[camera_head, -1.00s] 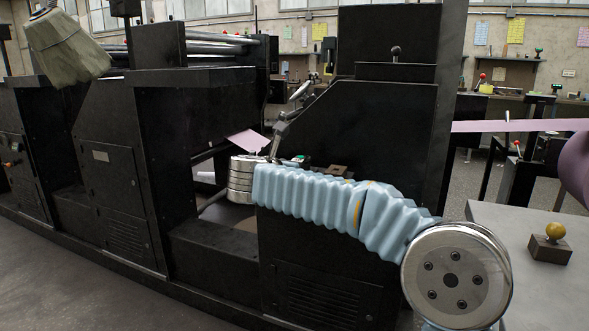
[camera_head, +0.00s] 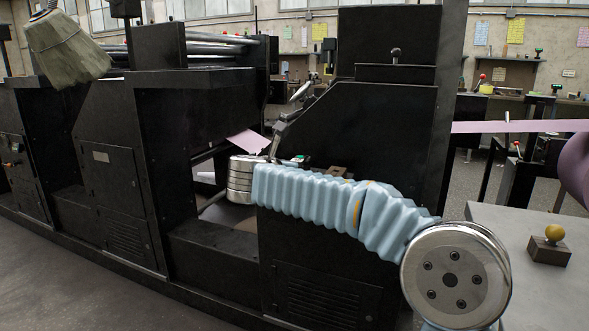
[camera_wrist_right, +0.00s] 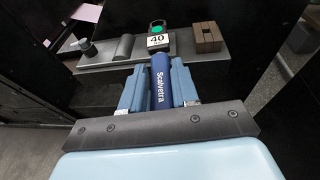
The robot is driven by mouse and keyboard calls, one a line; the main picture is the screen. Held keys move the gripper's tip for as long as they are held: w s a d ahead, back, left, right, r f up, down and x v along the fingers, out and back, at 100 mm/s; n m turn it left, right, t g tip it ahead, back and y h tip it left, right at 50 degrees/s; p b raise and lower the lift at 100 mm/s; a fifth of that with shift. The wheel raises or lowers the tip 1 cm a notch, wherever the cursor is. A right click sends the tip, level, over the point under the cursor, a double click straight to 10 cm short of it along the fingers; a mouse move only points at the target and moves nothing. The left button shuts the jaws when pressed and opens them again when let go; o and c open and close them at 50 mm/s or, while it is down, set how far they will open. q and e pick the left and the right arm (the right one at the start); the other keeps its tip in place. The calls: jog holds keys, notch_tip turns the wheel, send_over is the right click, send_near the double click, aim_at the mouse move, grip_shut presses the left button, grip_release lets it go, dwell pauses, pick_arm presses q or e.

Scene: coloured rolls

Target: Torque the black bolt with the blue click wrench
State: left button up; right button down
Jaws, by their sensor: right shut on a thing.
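In the right wrist view, my right gripper (camera_wrist_right: 157,80) is shut on the blue handle of the click wrench (camera_wrist_right: 161,88), lettered "Scalvetra". The handle lies between its two blue fingers. A tag reading 40 (camera_wrist_right: 157,40) with a green dot sits beyond the handle's far end. A small black knob-like piece (camera_wrist_right: 87,48) stands on the grey ledge (camera_wrist_right: 105,60) to the left; I cannot tell whether it is the black bolt. In the head view my right arm reaches left to the machine, and the gripper cannot be made out. My left gripper is not in view.
The ledge also bears a grey rounded bar (camera_wrist_right: 124,47) and a brown slotted block (camera_wrist_right: 207,37). In the head view the black machine (camera_head: 350,130) surrounds the work spot. A grey table (camera_head: 500,222) with a yellow-knobbed block (camera_head: 549,248) stands at the right.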

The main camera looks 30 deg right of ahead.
jog(key=shift+r+p, duration=1)
jog(key=shift+r, duration=1.15)
